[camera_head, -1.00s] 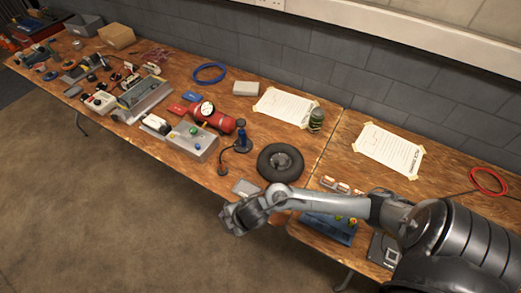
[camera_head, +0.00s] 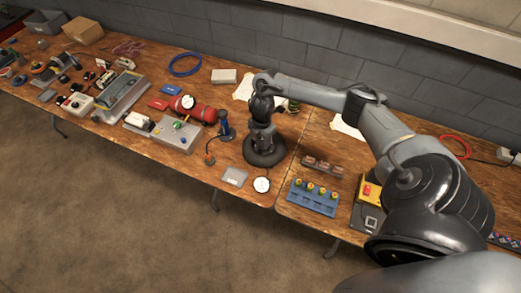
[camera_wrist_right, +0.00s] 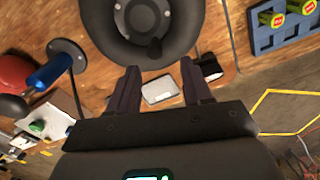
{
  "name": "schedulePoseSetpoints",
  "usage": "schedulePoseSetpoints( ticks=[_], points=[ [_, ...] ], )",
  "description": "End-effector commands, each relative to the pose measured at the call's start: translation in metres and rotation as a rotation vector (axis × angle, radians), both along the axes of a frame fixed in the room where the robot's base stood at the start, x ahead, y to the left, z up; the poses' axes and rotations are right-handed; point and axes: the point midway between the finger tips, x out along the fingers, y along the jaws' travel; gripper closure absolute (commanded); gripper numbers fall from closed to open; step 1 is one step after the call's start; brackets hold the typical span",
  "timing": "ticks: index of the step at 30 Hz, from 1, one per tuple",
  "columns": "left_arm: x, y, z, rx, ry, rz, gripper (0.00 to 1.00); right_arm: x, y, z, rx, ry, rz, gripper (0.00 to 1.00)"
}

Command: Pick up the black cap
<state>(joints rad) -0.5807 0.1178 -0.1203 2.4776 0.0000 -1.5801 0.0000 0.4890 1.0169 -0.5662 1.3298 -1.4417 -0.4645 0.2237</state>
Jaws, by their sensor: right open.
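A black wheel-like ring (camera_head: 265,151) lies on the wooden table below my right gripper (camera_head: 262,140). In the right wrist view the ring (camera_wrist_right: 185,45) has a grey hub in its centre. A small black piece (camera_wrist_right: 155,48), possibly the black cap, shows at the ring's inner edge; I cannot tell for sure. My right gripper (camera_wrist_right: 159,67) is open, its two fingers apart and pointing toward the ring, with nothing between them. In the head view the gripper hides part of the ring and its centre. My left gripper is not in view.
A blue pump-like tool (camera_head: 225,126) and a red cylinder (camera_head: 193,109) stand to the left.

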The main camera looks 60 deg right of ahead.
Motion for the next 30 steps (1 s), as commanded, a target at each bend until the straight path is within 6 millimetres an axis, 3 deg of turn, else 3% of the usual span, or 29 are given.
schedulePoseSetpoints(
  ticks=[8, 18, 28, 30],
  points=[
    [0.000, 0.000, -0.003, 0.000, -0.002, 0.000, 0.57, 0.002, 0.000, -0.017, 0.000, 0.000, -0.001, 0.50],
    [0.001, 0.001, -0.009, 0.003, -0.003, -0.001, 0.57, 0.006, -0.002, -0.056, -0.002, -0.002, 0.000, 0.50],
    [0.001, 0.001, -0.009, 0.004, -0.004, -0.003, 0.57, 0.006, -0.002, -0.060, -0.004, -0.002, 0.001, 0.50],
    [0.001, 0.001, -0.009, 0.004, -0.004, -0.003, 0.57, 0.006, -0.002, -0.060, -0.004, -0.002, 0.001, 0.61]
  ],
)
